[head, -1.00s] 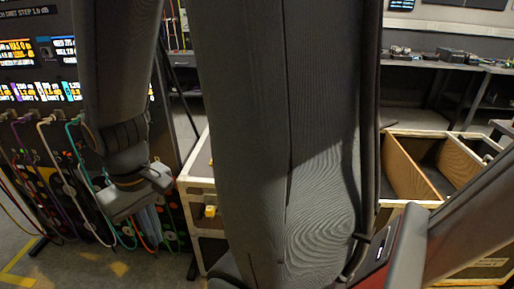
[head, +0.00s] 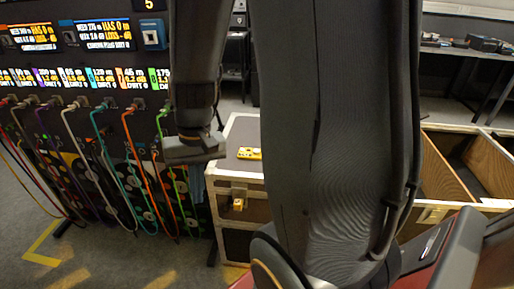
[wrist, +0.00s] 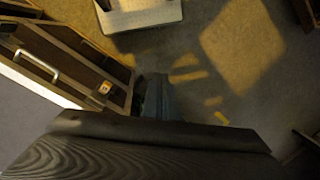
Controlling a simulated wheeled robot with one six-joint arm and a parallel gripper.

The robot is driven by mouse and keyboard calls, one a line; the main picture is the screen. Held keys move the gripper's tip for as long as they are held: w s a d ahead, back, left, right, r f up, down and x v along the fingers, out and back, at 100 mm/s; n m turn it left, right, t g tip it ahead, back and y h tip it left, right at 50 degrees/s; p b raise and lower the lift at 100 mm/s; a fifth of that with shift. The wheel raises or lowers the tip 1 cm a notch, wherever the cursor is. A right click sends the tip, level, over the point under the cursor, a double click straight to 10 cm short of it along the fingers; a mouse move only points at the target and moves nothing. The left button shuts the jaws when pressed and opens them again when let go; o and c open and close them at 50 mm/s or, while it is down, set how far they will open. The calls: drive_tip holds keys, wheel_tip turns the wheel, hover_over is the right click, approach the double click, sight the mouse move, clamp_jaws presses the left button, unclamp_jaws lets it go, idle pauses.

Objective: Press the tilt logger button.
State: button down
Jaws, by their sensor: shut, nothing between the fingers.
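I cannot tell for sure which thing is the tilt logger. A small yellow box (head: 239,203) sits on the front of a white-edged case (head: 237,225). It also seems to show in the wrist view as a small orange-yellow box (wrist: 103,88) on the case's side. A flat yellow piece (head: 249,153) with dark marks lies on the case top. No button can be made out clearly on either. My gripper (head: 195,152) is shut and empty, hanging left of the case top in the picture, apart from both yellow things. Its dark body (wrist: 165,128) fills the bottom of the wrist view.
A tall panel (head: 95,120) with screens, a blue square unit (head: 152,34) and several hanging coloured cables stands at left. An open wooden-walled crate (head: 445,180) is at right. A bench (head: 465,55) stands behind. Bare floor (wrist: 240,50) shows in the wrist view.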

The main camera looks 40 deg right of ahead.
drive_tip(key=w+d+r+m+y+p, duration=0.2)
drive_tip(key=w+d+m+p, duration=0.1)
drive_tip(key=w+d+m, duration=0.2)
drive_tip(key=m+t+p, duration=0.8)
drive_tip(key=m+t, duration=0.1)
drive_tip(key=m, duration=0.5)
hover_over(256, 152)
drive_tip(key=d, duration=0.1)
drive_tip(key=shift+s+d, duration=0.15)
drive_tip(key=shift+s, duration=0.2)
wheel_tip(256, 152, down, 7)
drive_tip(key=b, duration=0.3)
drive_tip(key=shift+f+b, duration=0.15)
drive_tip(key=shift+b, duration=0.25)
drive_tip(key=shift+f+b, duration=0.65)
drive_tip(key=shift+f, duration=0.05)
drive_tip(key=shift+f+b, duration=0.2)
drive_tip(key=shift+b, duration=0.1)
drive_tip(key=shift+f+b, duration=0.25)
drive_tip(key=shift+b, duration=0.05)
